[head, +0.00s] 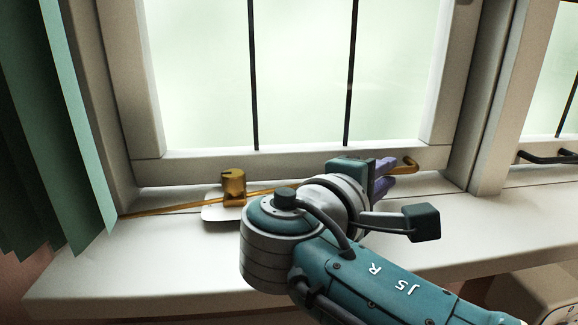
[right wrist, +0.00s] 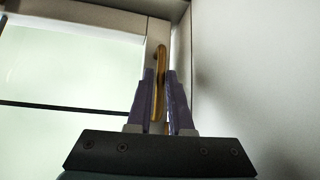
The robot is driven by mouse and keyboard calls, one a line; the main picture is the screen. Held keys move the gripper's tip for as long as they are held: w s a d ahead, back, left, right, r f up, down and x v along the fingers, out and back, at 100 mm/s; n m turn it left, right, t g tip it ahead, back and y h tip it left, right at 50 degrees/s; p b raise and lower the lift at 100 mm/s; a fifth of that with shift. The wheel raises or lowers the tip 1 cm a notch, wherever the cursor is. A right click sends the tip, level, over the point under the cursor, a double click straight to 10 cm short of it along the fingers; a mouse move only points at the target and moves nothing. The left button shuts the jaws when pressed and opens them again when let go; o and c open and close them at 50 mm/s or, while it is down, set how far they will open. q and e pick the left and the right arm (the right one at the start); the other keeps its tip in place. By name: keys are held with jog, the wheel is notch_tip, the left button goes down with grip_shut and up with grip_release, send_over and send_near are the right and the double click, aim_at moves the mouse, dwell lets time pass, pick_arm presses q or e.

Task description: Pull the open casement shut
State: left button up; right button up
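The casement (head: 300,80) is a pale framed window with dark vertical bars, in the middle of the head view. How far it stands open is unclear. A brass handle (head: 408,164) sits low near its right side. My right gripper (head: 385,178) is at this handle. In the right wrist view its purple fingers (right wrist: 160,88) lie on either side of the brass handle (right wrist: 160,58). They are close to it, but whether they press on it is unclear. My left gripper is not in view.
A brass stay bar (head: 160,208) lies along the white sill (head: 140,262), by a brass peg (head: 233,186) on a pale plate. A green curtain (head: 40,130) hangs at the left. Another window (head: 562,100) with a dark handle (head: 548,157) is at the right.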

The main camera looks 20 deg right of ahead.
jog(key=shift+o, duration=0.7)
jog(key=shift+s, duration=0.15)
jog(key=shift+o, duration=1.1)
jog(key=v, duration=1)
jog(key=shift+f, duration=0.1)
